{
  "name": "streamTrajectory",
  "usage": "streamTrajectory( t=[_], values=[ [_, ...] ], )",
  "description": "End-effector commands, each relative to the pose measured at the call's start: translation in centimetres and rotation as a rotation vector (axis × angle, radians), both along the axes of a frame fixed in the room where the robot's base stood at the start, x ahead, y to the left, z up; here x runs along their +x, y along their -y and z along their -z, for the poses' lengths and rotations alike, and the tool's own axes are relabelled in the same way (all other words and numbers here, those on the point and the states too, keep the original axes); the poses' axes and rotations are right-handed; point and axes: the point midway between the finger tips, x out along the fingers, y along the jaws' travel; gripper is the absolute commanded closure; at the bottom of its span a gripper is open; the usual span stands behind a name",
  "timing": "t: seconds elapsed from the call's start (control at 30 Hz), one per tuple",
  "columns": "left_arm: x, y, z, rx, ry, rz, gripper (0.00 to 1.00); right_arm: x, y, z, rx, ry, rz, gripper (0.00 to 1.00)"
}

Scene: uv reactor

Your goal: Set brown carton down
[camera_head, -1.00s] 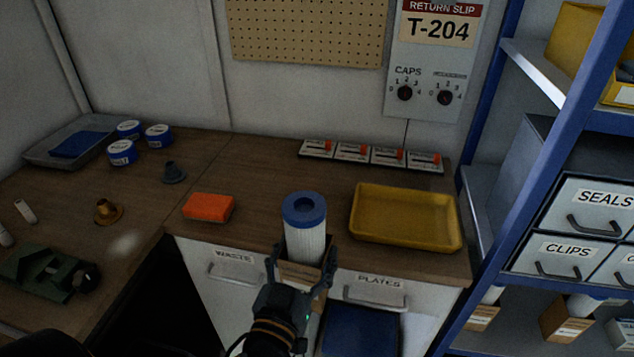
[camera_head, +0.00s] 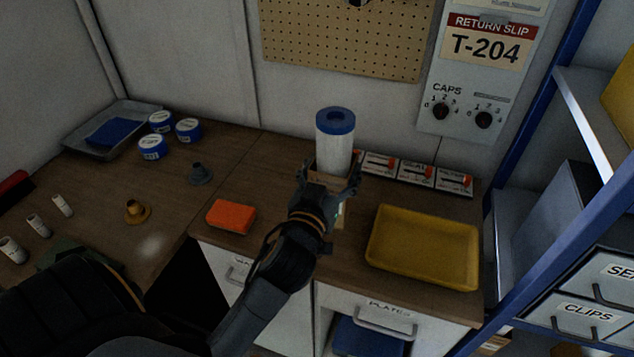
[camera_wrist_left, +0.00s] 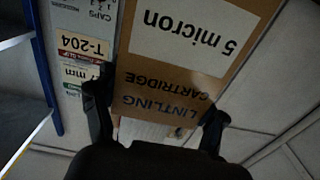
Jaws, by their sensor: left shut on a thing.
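The brown carton (camera_head: 333,184) is upright in my left gripper (camera_head: 332,181). A white cylindrical cartridge (camera_head: 334,150) with a blue ring-shaped end (camera_head: 336,121) stands up out of its top. In the left wrist view the carton (camera_wrist_left: 199,83) fills the middle, with a white "5 micron" label and printed words upside down. The fingers (camera_wrist_left: 156,108) are on either side of it. The carton is over the wooden counter (camera_head: 285,175), behind the orange block and left of the yellow tray. The gripper hides much of it, and I cannot tell whether its base touches the counter.
A yellow tray (camera_head: 424,247) lies to the right, an orange block (camera_head: 231,216) to the front left. Several small white boxes with red parts (camera_head: 416,174) line the wall just right of the carton. A blue shelf post (camera_head: 497,267) stands farther right.

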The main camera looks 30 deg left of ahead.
Motion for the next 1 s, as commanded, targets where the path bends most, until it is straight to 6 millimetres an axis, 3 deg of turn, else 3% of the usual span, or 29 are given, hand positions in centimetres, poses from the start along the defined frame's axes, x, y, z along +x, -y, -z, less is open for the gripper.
streamTrajectory(
  t=[0.07, 0.13, 0.3, 0.57, 0.77, 1.0],
  values=[
    [0.7, -1.9, 0.6, 0.008, -0.003, -0.001, 0.74, 0.2, -0.2, -0.8, 0.003, 0.003, 0.000, 0.60],
    [1.0, -2.8, 2.5, 0.003, -0.005, -0.001, 0.74, 0.4, -0.4, -0.7, 0.005, 0.006, 0.001, 0.60],
    [1.7, -4.7, 4.8, 0.001, -0.001, 0.000, 0.74, 1.3, -0.7, -0.8, 0.010, 0.019, 0.001, 0.60],
    [2.3, -6.2, 6.8, 0.001, -0.001, 0.000, 0.74, 1.5, -0.7, -0.9, 0.009, 0.024, 0.000, 0.60],
    [2.2, -6.0, 9.4, -0.002, -0.001, 0.000, 0.74, 1.5, -0.4, -1.0, 0.006, 0.022, 0.001, 0.60],
    [2.2, -6.0, 9.6, -0.002, 0.001, 0.002, 0.74, 1.3, -0.1, -0.9, 0.001, 0.020, 0.000, 0.60]
  ],
)
